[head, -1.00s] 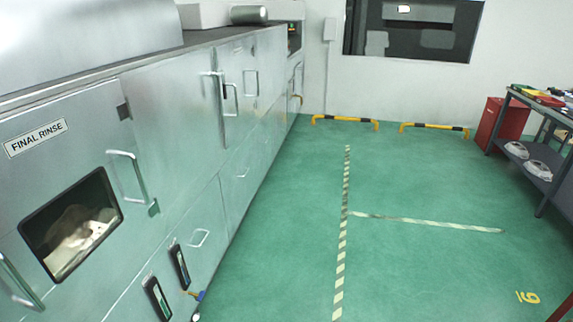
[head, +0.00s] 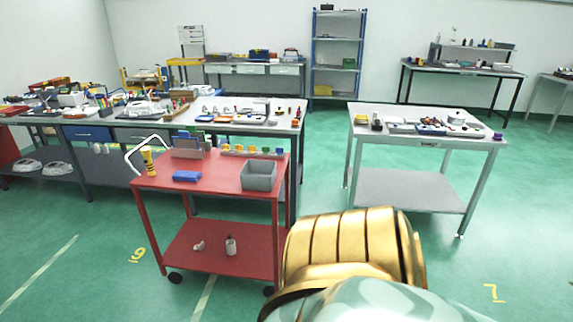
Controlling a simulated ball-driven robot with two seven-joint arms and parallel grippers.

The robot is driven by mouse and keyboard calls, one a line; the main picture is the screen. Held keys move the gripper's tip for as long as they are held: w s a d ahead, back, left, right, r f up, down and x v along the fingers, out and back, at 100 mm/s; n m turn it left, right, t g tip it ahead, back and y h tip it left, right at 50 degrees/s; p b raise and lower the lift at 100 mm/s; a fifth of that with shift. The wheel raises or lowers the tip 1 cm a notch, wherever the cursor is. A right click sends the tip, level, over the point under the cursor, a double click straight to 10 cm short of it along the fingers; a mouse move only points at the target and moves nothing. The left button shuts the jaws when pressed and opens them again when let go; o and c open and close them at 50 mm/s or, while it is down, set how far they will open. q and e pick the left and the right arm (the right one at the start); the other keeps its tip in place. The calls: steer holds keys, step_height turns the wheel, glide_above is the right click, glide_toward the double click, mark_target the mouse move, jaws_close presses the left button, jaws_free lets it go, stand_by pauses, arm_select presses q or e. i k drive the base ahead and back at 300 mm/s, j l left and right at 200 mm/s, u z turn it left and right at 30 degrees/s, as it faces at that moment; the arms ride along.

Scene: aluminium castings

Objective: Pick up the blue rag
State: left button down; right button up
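A small folded blue item that looks like the blue rag (head: 186,176) lies on the top of a red cart (head: 222,186), towards its front left. It is too small to make out its cloth texture. Neither of my grippers is in view. A gold and pale green part at the bottom centre looks like part of my own arm; no fingers show on it.
The cart top also holds a grey bin (head: 259,175), a yellow torch-like item (head: 149,160) and a rack of small coloured pieces (head: 252,150). A grey table (head: 428,140) stands to the right. Green floor is open in front of the cart.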

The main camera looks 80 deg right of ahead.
mark_target(189, 177)
steer(key=z, duration=2.1)
steer(key=i+j+z, duration=0.8)
steer(key=j+z, duration=0.2)
